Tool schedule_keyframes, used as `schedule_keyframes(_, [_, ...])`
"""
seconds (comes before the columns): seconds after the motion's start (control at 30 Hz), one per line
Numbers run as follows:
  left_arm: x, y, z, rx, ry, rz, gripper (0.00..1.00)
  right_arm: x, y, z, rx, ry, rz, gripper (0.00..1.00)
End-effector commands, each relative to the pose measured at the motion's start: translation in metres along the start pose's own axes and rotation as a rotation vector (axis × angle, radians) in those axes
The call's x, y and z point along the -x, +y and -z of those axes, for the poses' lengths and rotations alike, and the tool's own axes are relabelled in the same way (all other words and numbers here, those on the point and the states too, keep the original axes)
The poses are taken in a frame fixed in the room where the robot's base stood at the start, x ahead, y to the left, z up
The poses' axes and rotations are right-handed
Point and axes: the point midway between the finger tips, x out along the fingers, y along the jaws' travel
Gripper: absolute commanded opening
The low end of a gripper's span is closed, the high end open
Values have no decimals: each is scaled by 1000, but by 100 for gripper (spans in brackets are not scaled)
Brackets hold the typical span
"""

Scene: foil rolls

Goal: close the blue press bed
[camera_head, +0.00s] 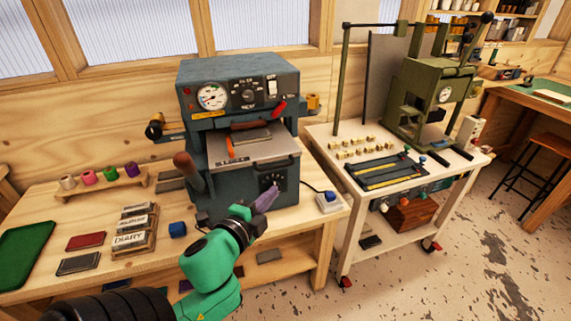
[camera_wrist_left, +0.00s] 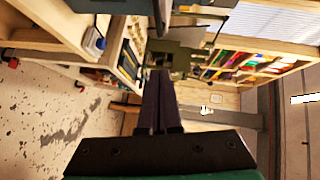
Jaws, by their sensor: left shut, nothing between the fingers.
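The blue press (camera_head: 240,100) stands on the wooden bench, with a gauge, a dial and a switch on its upper front. Its grey bed (camera_head: 262,147) sticks out of the front opening, with a dark handle at its front right edge. An orange-red strip lies on the bed. My left gripper (camera_head: 272,192) is below and in front of the bed, near the press's lower dial panel, and looks apart from the handle. Its dark fingers are together and empty, as the left wrist view (camera_wrist_left: 160,76) also shows. My right gripper is not in view.
A small grey box with a blue button (camera_head: 329,200) sits at the bench's right edge. A white cart (camera_head: 350,215) with a green press (camera_head: 425,95) stands at right.

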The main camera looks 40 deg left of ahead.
Motion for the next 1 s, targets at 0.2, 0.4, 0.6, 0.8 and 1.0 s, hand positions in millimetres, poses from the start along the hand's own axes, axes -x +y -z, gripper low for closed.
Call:
schedule_keyframes(0.2, [-38, 7, 0, -6, 4, 9, 0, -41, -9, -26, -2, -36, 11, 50])
schedule_keyframes(0.4, [-80, -4, 0, -5, 0, 4, 0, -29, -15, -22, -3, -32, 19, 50])
schedule_keyframes(0.6, [-112, -2, -17, -5, -4, -1, 0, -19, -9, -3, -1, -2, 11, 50])
schedule_keyframes(0.8, [-124, 0, -28, -5, 0, 0, 0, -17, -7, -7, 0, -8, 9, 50])
schedule_keyframes(1.0, [-124, 1, -29, -5, 0, 0, 0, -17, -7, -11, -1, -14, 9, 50])
